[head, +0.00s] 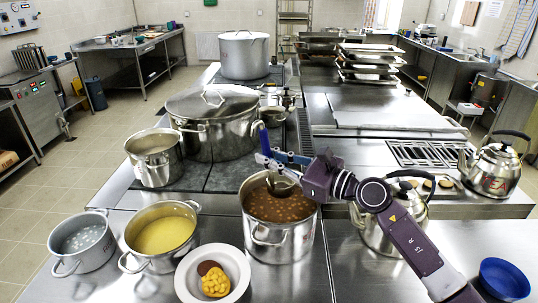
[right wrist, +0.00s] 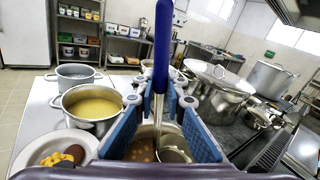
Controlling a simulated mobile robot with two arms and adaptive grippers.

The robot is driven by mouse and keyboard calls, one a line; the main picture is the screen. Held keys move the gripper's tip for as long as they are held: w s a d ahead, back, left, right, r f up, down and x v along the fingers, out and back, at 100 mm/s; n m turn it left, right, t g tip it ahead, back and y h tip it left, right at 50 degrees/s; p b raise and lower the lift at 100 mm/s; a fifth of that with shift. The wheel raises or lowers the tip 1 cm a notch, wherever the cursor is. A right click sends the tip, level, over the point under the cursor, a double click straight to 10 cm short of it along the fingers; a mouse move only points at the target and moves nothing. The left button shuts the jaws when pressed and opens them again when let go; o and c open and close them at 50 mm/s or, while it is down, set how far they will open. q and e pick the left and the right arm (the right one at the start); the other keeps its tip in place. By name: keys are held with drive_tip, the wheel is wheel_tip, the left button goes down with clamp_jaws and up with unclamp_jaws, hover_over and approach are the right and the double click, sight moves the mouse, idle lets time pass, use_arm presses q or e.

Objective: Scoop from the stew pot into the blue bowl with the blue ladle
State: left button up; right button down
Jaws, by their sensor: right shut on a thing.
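The stew pot (head: 268,235) stands on the steel counter in the middle of the head view, filled with brown stew with round pieces. My right gripper (head: 280,160) is above it, shut on the blue ladle (head: 266,141). The ladle's blue handle (right wrist: 163,45) stands upright between my blue finger pads in the right wrist view. Its metal scoop hangs at the stew pot's opening; whether it touches the stew is unclear, and its contents cannot be told. The blue bowl (head: 503,277) sits at the lower right, apart from the gripper. My left gripper is not in view.
Left of the stew pot are a yellow soup pot (head: 162,235), a grey pot (head: 82,243) and a white plate (head: 215,275) with food. A large lidded pot (head: 215,125) stands behind. A kettle (head: 392,228) stands behind my right arm; another (head: 494,170) is farther right.

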wheel_tip(320, 180, down, 12)
drive_tip(key=b, duration=1.1)
drive_tip(key=shift+r, duration=0.15)
idle(0.9)
drive_tip(key=shift+r, duration=7.1)
drive_tip(key=shift+f, duration=0.1)
